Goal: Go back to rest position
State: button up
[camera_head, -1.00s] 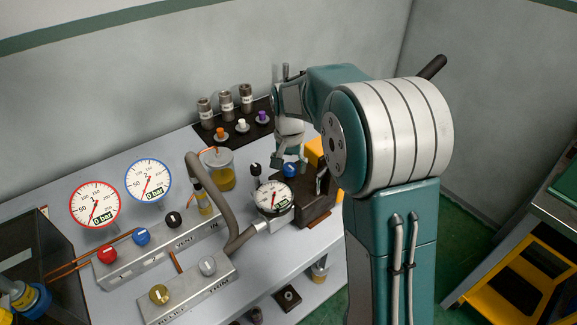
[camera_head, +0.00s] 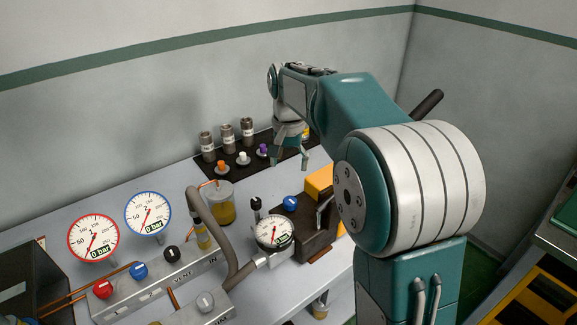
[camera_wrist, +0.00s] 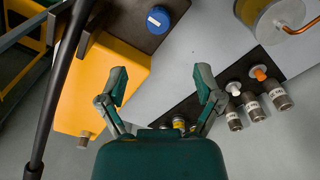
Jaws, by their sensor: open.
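My gripper (camera_head: 289,158) is open and empty, raised above the back of the grey workbench (camera_head: 98,208), near the right end of the black mat. It also shows in the wrist view (camera_wrist: 162,88), with its two fingers spread wide and nothing between them. Below it in the wrist view lie the bare bench top, the yellow block (camera_wrist: 112,75) on the left and the black mat (camera_wrist: 178,108). My arm hides part of the bench's right side in the head view.
Several metal fittings (camera_head: 227,136) stand on the mat beside orange, white and purple knobs. Two dial gauges (camera_head: 93,238) are at left.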

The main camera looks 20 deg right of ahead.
jog(key=s+r+n+t, duration=0.1)
jog(key=s+r, duration=0.1)
jog(key=s, duration=0.5)
jog(key=s+r+n+t, duration=0.2)
jog(key=s+r, duration=0.1)
jog(key=s, duration=0.3)
jog(key=s+f+n+t, duration=0.1)
jog(key=s+f, duration=0.1)
jog(key=s, duration=0.5)
jog(key=s+f+n+t, duration=0.1)
jog(key=s+f, duration=0.1)
jog(key=s, duration=0.5)
jog(key=shift+f+n+t, duration=0.3)
jog(key=shift+f, duration=0.1)
